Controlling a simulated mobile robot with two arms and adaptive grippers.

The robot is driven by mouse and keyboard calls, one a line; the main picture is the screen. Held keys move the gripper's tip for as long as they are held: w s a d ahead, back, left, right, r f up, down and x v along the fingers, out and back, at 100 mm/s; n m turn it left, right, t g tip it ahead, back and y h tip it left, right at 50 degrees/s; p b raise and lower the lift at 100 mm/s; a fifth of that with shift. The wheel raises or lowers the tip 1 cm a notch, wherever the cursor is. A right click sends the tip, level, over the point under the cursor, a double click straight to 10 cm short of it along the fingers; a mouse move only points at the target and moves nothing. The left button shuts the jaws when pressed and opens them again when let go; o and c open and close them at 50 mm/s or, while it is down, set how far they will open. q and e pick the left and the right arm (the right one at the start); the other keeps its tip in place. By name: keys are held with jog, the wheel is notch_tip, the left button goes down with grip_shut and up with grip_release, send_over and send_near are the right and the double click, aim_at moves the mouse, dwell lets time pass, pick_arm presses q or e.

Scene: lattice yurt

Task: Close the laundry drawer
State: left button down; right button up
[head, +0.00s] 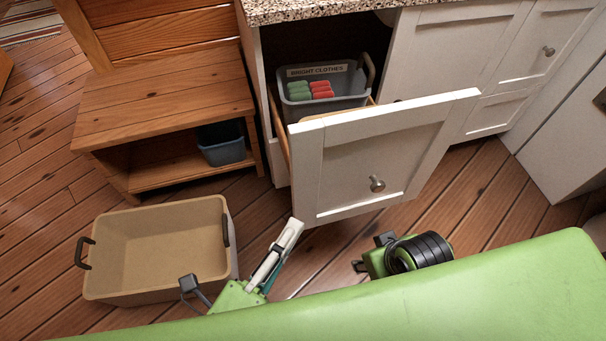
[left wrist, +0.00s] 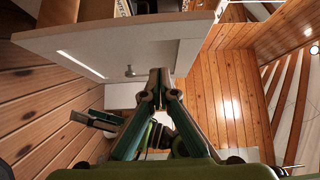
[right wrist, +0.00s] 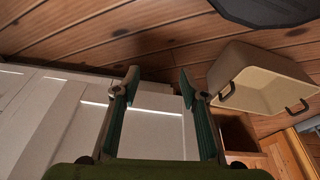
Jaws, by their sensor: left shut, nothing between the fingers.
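The laundry drawer (head: 375,165) is pulled out of the white cabinet, with a white front and a round metal knob (head: 377,184). Inside stands a grey bin (head: 345,103) labelled "BRIGHT CLOTHES", holding green and red rolled cloths (head: 311,90). The drawer front also shows in the left wrist view (left wrist: 100,42). My left gripper (head: 294,224) is shut and empty by the front's lower left corner; I cannot tell if it touches. Its closed fingertips show in the left wrist view (left wrist: 158,78). My right gripper (right wrist: 160,82) is open and empty; its fingers are not clear in the head view.
A tan basket (head: 140,292) with dark handles sits on the floor at left. A wooden bench (head: 165,105) with a dark bin (head: 222,150) on its lower shelf stands left of the cabinet. A speckled countertop (head: 320,8) lies above. Floor right of the drawer is clear.

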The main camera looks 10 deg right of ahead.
aim_at(314, 166)
pick_arm(q)
jog(key=p+x, duration=0.1)
jog(key=x, duration=0.2)
jog(key=w+a+p+x, duration=0.1)
jog(key=p+x, duration=0.1)
jog(key=x, duration=0.1)
jog(key=p+x, duration=0.2)
jog(key=x, duration=0.1)
jog(key=shift+w+a, duration=0.25)
jog(key=shift+w, duration=0.05)
jog(key=shift+w+f, duration=0.1)
jog(key=shift+w, duration=0.4)
pick_arm(e)
notch_tip(314, 166, down, 20)
jog(key=s+g, duration=0.1)
jog(key=s, duration=0.1)
jog(key=shift+r, duration=0.1)
pick_arm(q)
jog(key=shift+w, duration=0.1)
